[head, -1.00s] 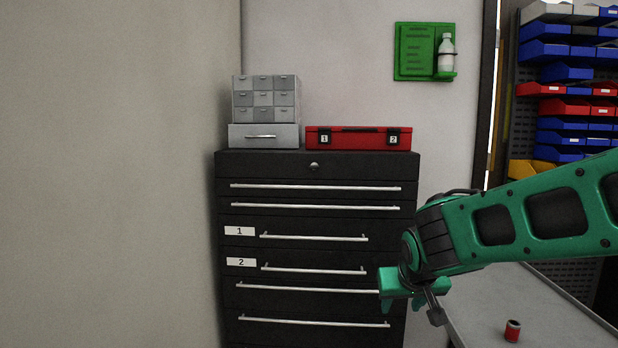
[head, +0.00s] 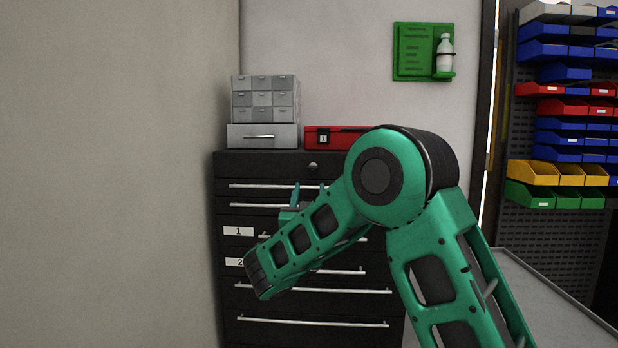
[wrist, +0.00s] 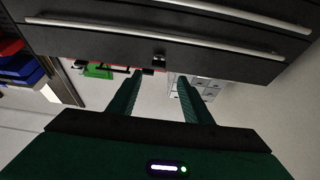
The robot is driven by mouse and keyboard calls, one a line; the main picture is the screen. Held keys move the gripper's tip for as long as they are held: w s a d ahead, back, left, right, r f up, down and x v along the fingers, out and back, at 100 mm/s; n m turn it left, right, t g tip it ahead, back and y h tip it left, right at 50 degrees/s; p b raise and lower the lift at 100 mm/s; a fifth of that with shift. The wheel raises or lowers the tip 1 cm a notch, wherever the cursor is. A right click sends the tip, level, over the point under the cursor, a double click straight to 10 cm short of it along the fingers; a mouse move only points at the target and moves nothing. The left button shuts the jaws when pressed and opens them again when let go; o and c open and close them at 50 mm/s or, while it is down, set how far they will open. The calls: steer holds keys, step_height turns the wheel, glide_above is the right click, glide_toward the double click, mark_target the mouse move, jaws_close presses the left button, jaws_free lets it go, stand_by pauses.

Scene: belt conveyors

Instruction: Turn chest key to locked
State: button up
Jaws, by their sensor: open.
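The black tool chest (head: 265,164) stands against the wall, and its key (head: 313,166) sits in the middle of the top panel. In the head view my gripper (head: 309,187) is in front of the upper drawers, a little below the key, with its fingers pointing up. In the wrist view, which is upside down, the key (wrist: 158,60) lies just beyond the gap between the fingertips (wrist: 161,76). My gripper is open and empty, apart from the key. The key is too small to read its turn clearly.
A red case (head: 335,137) and a grey drawer box (head: 263,136) stand on the chest. Drawer handles (head: 305,321) stick out from its front. A green wall panel (head: 414,50) holds a bottle. A bench (head: 540,290) stands at right.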

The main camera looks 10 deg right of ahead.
mark_target(313, 167)
steer(key=x, duration=1)
steer(key=shift+w+d+r, duration=0.1)
steer(key=shift+w, duration=0.05)
